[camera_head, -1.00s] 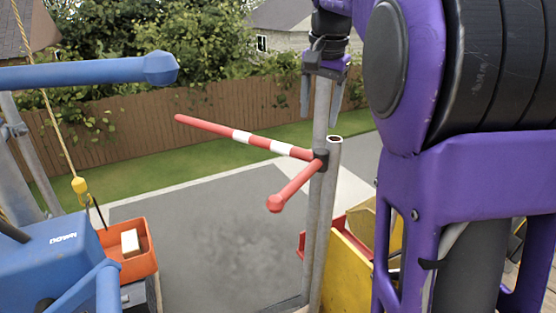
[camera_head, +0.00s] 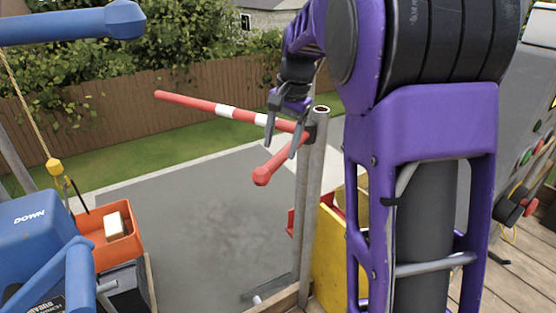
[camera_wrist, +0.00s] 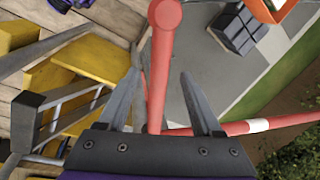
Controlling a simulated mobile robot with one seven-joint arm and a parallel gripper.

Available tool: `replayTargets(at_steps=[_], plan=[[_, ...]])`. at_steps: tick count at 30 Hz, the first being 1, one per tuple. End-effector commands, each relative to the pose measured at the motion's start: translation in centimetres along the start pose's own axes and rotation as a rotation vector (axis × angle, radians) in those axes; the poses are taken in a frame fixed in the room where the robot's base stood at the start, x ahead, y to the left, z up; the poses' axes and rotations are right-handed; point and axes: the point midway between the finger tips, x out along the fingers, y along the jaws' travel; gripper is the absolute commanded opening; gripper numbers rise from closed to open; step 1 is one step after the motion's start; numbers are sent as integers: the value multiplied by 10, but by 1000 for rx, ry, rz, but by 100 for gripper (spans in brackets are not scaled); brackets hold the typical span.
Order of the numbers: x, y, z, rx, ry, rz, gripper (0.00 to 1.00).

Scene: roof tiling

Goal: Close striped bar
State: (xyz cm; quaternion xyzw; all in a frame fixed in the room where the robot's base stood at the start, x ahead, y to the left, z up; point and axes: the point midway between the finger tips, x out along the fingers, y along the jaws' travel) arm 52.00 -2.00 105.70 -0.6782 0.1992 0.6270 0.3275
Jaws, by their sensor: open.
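The red and white striped bar (camera_head: 222,111) is on a grey metal post (camera_head: 314,165) in the head view, its long arm reaching out to the left. A short red handle (camera_head: 279,160) with a rounded end juts from the same pivot toward me. My gripper (camera_head: 280,141) is open, its fingers pointing down near the bar's pivot end. In the wrist view, the red handle (camera_wrist: 160,70) runs between the two spread fingers of my gripper (camera_wrist: 155,90), and the striped bar (camera_wrist: 258,126) passes beyond the right finger. I cannot tell whether the fingers touch the handle.
A blue hoist body (camera_head: 38,235) with a blue arm (camera_head: 75,25) stands at the left. An orange bin (camera_head: 107,241) sits beside it. A yellow panel (camera_head: 328,255) stands right of the post. Grey paving lies below the bar.

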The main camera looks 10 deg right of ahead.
Motion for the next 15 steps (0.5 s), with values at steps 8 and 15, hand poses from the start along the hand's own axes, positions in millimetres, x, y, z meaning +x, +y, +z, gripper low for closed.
replayTargets(at_steps=[8, 15], plan=[[36, 0, 0, -1, 0, 0, 67], [40, 0, 0, 0, 1, -1, 67]])
